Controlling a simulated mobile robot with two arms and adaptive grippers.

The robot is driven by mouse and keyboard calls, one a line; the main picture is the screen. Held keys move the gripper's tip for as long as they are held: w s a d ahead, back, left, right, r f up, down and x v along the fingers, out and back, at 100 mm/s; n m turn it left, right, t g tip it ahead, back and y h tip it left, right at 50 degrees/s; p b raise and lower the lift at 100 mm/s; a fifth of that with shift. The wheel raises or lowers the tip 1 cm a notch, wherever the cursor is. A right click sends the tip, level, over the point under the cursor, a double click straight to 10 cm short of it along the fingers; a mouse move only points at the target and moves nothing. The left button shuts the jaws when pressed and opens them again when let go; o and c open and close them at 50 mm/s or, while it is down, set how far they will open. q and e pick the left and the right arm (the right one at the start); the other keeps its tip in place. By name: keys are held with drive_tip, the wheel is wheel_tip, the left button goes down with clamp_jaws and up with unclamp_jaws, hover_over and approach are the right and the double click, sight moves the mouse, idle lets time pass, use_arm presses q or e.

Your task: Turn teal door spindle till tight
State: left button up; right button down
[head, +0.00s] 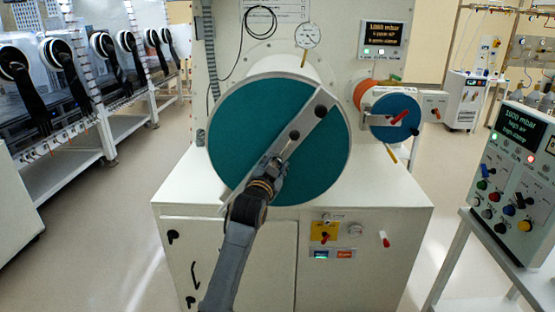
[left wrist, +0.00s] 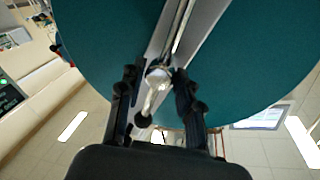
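The round teal door (head: 240,115) closes the large white chamber in the middle of the head view. A grey metal bar (head: 310,113) runs diagonally across its face. The spindle's silver hub (left wrist: 158,77) sits at the middle of the bar, with a slanting cross handle that ends in a dark ball (left wrist: 142,121). My left gripper (head: 274,166) is at the hub in front of the door. In the left wrist view its two black fingers (left wrist: 156,80) flank the hub closely and appear shut on it. My right gripper is not in view.
A smaller blue door (head: 392,110) with a red handle is right of the teal one. A gauge (head: 307,36) and display (head: 382,35) are above. A control panel (head: 520,180) stands at the right. Gloveboxes (head: 90,65) line the left; floor between is clear.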

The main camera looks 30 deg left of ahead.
use_arm(q)
drive_tip(key=shift+x, duration=0.9)
clamp_jaws()
drive_tip(key=shift+w, duration=0.1)
